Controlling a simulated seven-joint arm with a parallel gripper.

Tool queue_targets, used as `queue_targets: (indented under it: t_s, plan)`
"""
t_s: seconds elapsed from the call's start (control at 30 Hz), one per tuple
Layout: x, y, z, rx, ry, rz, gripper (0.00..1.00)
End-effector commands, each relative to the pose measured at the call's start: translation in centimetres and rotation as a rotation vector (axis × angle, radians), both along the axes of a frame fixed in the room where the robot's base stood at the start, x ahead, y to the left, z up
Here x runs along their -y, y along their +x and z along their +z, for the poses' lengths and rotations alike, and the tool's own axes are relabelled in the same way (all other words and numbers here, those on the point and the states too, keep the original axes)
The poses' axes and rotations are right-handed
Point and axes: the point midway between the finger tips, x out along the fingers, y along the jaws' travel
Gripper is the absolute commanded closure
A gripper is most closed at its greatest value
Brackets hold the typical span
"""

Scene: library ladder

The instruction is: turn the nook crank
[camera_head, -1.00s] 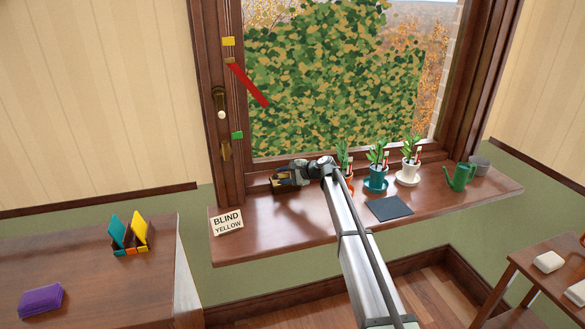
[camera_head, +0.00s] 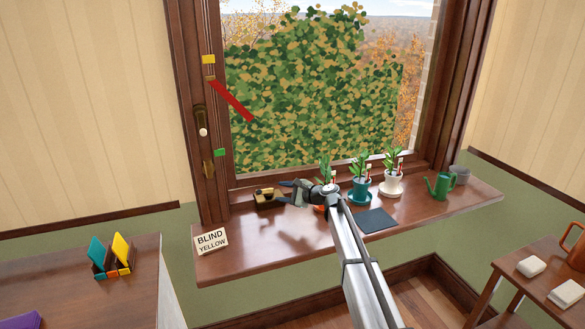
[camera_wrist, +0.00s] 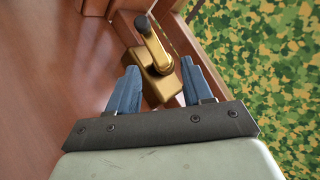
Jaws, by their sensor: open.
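A brass crank unit (camera_head: 268,197) sits on the windowsill by the bottom left of the window. In the wrist view its gold box (camera_wrist: 163,86) and its lever with a dark, rounded end (camera_wrist: 142,24) show. My gripper (camera_head: 284,192) is just right of the unit in the head view, pointing at it. In the wrist view my gripper's blue fingers (camera_wrist: 158,70) are spread, with part of the box in line between them. I cannot tell whether they touch it. Nothing is held.
A red bar (camera_head: 231,99) slants from the window frame, between yellow (camera_head: 208,59) and green (camera_head: 220,152) tags. A "BLIND YELLOW" card (camera_head: 210,240) stands on the sill. Potted plants (camera_head: 361,187), a dark mat (camera_head: 376,220) and a green watering can (camera_head: 440,185) are to the right.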

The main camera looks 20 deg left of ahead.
Motion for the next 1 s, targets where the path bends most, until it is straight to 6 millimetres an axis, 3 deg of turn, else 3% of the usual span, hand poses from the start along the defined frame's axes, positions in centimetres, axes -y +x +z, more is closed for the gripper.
queue_targets:
  t_s: [0.33,0.47,0.67,0.83,1.0]
  plan:
    - [5.4,-0.9,1.5,0.0,0.0,-0.001,0.5]
    - [5.2,-1.7,1.1,0.082,-0.029,0.073,0.5]
    - [5.6,-3.2,-1.5,0.213,-0.169,0.256,0.5]
    - [6.0,-2.8,-3.0,0.301,-0.293,0.397,0.5]
    - [6.1,-1.3,-2.2,0.375,-0.409,0.508,0.5]
